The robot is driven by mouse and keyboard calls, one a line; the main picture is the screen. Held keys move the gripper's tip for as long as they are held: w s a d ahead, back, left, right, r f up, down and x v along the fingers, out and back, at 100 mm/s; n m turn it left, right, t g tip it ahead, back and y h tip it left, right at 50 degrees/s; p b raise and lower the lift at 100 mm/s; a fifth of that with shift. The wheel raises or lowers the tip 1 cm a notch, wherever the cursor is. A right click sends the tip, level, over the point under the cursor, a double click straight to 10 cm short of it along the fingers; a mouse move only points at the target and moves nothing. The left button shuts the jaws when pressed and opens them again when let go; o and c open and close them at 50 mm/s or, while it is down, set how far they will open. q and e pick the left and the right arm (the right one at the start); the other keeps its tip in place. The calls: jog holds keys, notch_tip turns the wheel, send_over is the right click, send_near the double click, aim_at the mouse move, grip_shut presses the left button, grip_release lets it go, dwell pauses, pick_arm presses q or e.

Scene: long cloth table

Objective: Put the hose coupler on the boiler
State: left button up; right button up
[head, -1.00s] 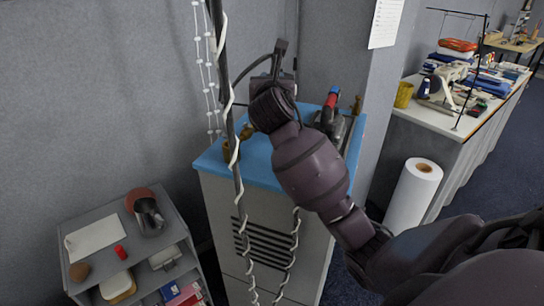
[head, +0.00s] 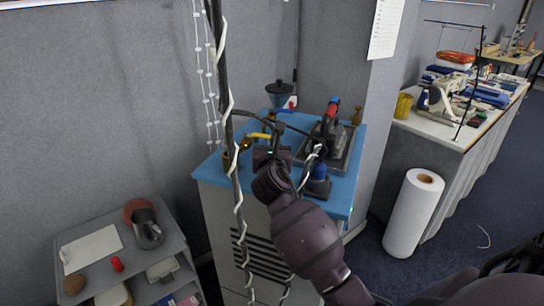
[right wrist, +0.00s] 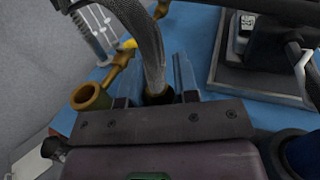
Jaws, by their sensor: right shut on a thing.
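The boiler (head: 212,176) is a pale cabinet with a blue top and a slotted front; its blue top also fills much of the right wrist view (right wrist: 205,35). My right gripper (head: 272,152) is low over the boiler's top, left of the middle. In the right wrist view, the gripper (right wrist: 157,92) is shut on the hose coupler (right wrist: 158,98), a dark and brass end on a grey braided hose. The fingers hide part of it. A brass outlet (right wrist: 92,97) with a yellow handle (head: 260,136) is to the left, apart from the coupler. My left gripper is not in view.
An iron (head: 332,115) with a red part stands on a dark tray at the boiler's back right. A blue-topped item (head: 319,172) is at the front right. A dark funnel-like item (head: 280,94) is behind. A cable-wrapped pole (head: 234,130) passes in front, left.

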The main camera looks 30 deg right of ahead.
jog(key=shift+f, duration=1.35)
jog(key=shift+f, duration=0.2)
jog(key=o, duration=1)
